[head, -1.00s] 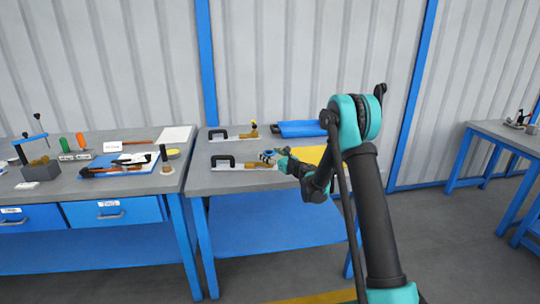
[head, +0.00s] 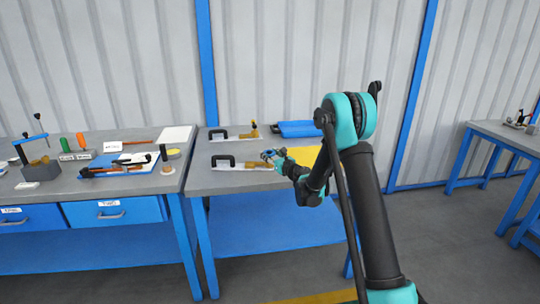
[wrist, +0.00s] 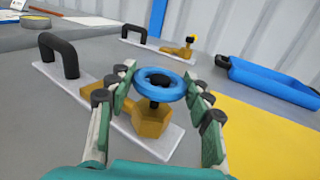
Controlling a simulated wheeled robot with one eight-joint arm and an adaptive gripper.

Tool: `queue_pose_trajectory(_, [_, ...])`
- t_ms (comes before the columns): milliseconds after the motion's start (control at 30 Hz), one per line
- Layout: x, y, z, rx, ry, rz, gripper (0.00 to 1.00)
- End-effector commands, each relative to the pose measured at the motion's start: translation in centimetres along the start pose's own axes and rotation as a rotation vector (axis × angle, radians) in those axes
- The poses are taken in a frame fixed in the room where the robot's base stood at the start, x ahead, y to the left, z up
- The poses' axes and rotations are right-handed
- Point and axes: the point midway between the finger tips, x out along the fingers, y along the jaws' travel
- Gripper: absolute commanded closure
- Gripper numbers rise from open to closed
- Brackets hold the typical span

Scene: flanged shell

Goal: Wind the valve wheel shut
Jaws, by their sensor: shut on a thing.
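The blue valve wheel (wrist: 155,95) sits on top of a brass valve body (wrist: 153,121) in the wrist view. The valve is fixed on a pale plate (wrist: 76,84) with a black handle (wrist: 60,54) at its far end. My gripper (wrist: 161,77) has one finger on each side of the wheel, closed against its rim. In the head view, my gripper (head: 277,161) is at the front valve on the middle bench, and the wheel (head: 268,154) is small and partly covered there.
A second valve on a plate (wrist: 178,51) stands behind, with a yellow top. A blue tray (wrist: 270,80) and a yellow sheet (wrist: 270,140) lie to the right. The left bench (head: 60,190) holds tools.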

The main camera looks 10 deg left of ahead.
Motion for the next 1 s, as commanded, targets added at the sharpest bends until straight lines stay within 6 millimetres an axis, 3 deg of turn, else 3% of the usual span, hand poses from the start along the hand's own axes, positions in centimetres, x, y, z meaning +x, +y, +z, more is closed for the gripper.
queue_pose_trajectory(533, [0.2, 0.63, 0.01, 0.0, 0.0, -0.474, 0.78])
queue_pose_trajectory(1000, [0.08, 0.31, 0.01, 0.0, 0.0, -0.512, 0.78])
